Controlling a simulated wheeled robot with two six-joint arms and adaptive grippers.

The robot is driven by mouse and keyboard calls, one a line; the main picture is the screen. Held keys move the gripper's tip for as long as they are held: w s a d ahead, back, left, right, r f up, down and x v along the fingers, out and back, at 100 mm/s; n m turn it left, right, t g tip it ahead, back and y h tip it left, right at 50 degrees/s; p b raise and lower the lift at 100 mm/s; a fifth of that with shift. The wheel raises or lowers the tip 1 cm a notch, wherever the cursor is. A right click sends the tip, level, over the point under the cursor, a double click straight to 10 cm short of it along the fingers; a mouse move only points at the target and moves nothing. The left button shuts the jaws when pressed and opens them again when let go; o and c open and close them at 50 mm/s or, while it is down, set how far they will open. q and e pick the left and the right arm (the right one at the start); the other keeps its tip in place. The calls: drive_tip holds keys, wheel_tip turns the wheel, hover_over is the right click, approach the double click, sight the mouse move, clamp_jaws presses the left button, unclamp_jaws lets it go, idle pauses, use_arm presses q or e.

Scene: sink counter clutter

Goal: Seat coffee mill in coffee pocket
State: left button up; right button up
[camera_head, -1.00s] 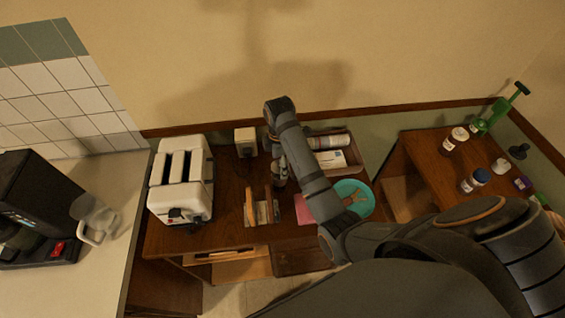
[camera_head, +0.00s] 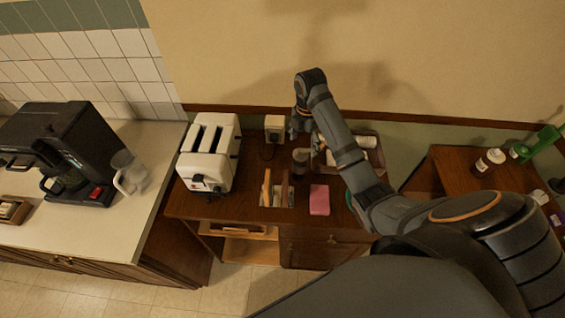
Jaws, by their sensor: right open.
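A small dark cylinder with a lighter band (camera_head: 300,160), apparently the coffee mill, stands upright on the brown wooden cabinet. It is just behind a wooden holder (camera_head: 266,188) with upright pieces in it. I cannot make out the coffee pocket, or whether the cylinder sits in one. My right gripper (camera_head: 294,130) points down from the bent right arm, behind and above the cylinder. It is open, small in the view, and appears apart from the cylinder. My left gripper is not in view.
A white toaster (camera_head: 208,155) stands left of the holder, and a small beige box (camera_head: 274,127) near the wall. A pink block (camera_head: 319,200) lies at the front. My right arm partly covers a tray (camera_head: 369,142). A coffee machine (camera_head: 75,150) stands on the left counter.

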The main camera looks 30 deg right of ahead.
sight(302, 152)
drive_tip(key=shift+s, duration=0.2)
drive_tip(key=shift+a+f, duration=0.1)
drive_tip(key=f+b, duration=0.5)
drive_tip(key=shift+w+a+f, duration=0.15)
drive_tip(key=shift+w, duration=0.25)
wheel_tip(302, 152, down, 2)
drive_tip(key=shift+f+b, duration=0.1)
drive_tip(key=shift+b, duration=1.05)
drive_tip(key=shift+w+f+p, duration=0.2)
drive_tip(key=shift+f+p, duration=0.4)
drive_tip(key=shift+f, duration=0.7)
drive_tip(key=shift+c, duration=0.8)
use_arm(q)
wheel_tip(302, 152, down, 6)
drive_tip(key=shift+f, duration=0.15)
use_arm(e)
clamp_jaws()
